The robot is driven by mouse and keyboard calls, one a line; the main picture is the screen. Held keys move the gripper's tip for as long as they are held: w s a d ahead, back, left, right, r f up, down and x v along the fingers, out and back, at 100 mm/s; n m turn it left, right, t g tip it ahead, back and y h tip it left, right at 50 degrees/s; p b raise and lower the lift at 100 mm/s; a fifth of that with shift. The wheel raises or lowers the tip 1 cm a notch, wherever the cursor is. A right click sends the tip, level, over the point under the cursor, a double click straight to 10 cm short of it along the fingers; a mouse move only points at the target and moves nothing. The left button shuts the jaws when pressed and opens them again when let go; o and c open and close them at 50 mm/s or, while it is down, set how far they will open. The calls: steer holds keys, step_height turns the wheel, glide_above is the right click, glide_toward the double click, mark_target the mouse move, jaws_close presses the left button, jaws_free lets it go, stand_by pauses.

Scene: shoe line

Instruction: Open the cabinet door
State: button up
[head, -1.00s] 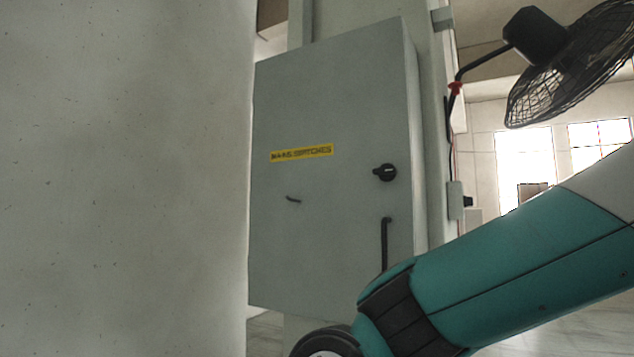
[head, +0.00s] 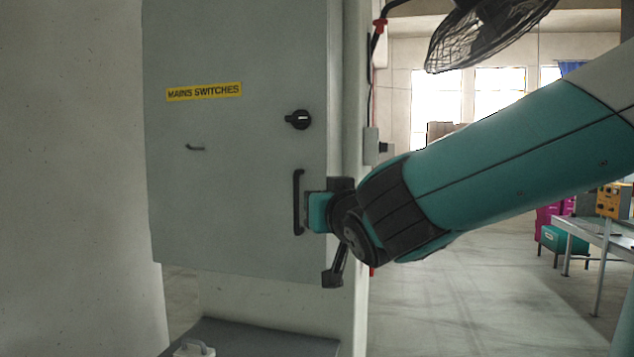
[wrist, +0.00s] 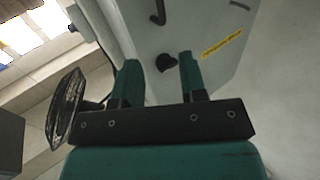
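The cabinet door (head: 225,225) is a grey panel in the head view and looks shut. It bears a yellow "MAINS SWITCHES" label (head: 204,92), a black rotary knob (head: 297,119) and a black upright handle (head: 298,202). My gripper (head: 316,212) appears just right of the handle in the head view; the depth gap is unclear. In the wrist view my gripper (wrist: 160,70) has its two teal fingers wide apart and empty. The knob (wrist: 166,62) shows between the fingers, and the handle (wrist: 158,12) lies beyond them at the top edge.
A pale wall (head: 70,180) stands left of the cabinet. A wire-caged fan (head: 490,30) hangs at the upper right. A grey ledge (head: 260,342) lies below the cabinet. A table (head: 600,235) stands far right, with clear floor (head: 470,300) before it.

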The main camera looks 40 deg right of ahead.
mark_target(297, 189)
steer(key=x, duration=1.6)
steer(key=shift+w+d+b, duration=0.1)
steer(key=shift+w+b, duration=0.05)
steer(key=shift+b, duration=0.25)
steer(key=shift+w+d, duration=0.15)
steer(key=shift+w, duration=0.3)
jaws_close()
